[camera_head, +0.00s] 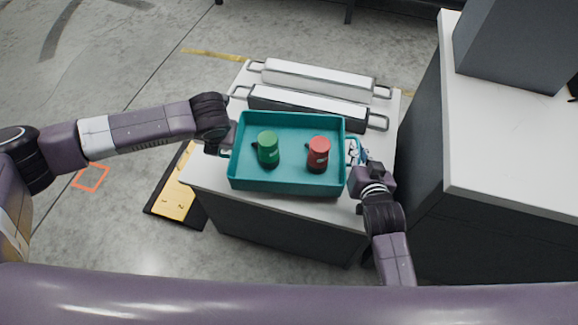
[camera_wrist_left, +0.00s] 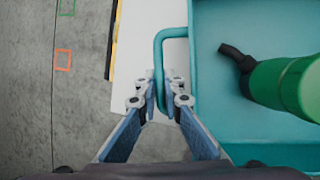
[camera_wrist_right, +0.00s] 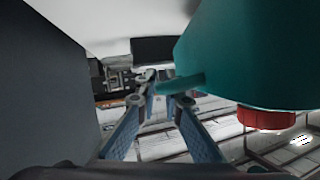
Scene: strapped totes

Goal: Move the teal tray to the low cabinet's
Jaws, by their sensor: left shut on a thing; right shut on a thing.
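The teal tray (camera_head: 290,187) is over the low white-topped cabinet (camera_head: 205,172); I cannot tell whether it rests on the top or hangs just above it. A green container (camera_head: 268,148) and a red container (camera_head: 318,152) stand upright inside it. My left gripper (camera_head: 228,145) is shut on the tray's left handle, clear in the left wrist view (camera_wrist_left: 161,95). My right gripper (camera_head: 355,166) is at the tray's right side. In the right wrist view, its fingers (camera_wrist_right: 163,92) are shut on the teal handle.
Two long handled bars, one white (camera_head: 318,75) and one black and white (camera_head: 300,103), lie behind the tray. A taller white-topped cabinet (camera_head: 505,160) with a grey box (camera_head: 515,45) stands close on the right. A yellow-and-black mat (camera_head: 178,190) lies on the floor left.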

